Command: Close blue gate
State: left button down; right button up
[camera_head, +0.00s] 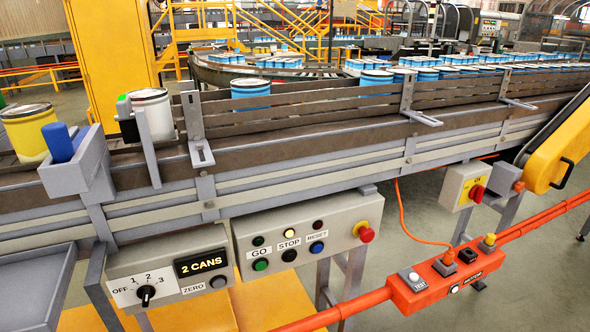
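The blue gate piece (62,143) stands up, slightly tilted, out of a grey bracket (80,175) on the near side of the conveyor at the left. A yellow can (28,132) with a metal lid stands just behind and left of it. A white can (153,112) stands to its right, beside a grey post (147,145) and a small sensor with a green light (124,106). I cannot tell whether the blue piece reaches across the can path. Neither of my grippers is in view.
A control box with a dial and a "2 CANS" display (203,262) hangs below the gate. A GO/STOP/RESET panel (300,238) is right of it. An orange rail (535,222) crosses the lower right. Blue-and-white cans (250,92) stand farther along the conveyor.

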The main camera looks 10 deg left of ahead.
aim_at(57, 135)
jog(key=u, duration=1.5)
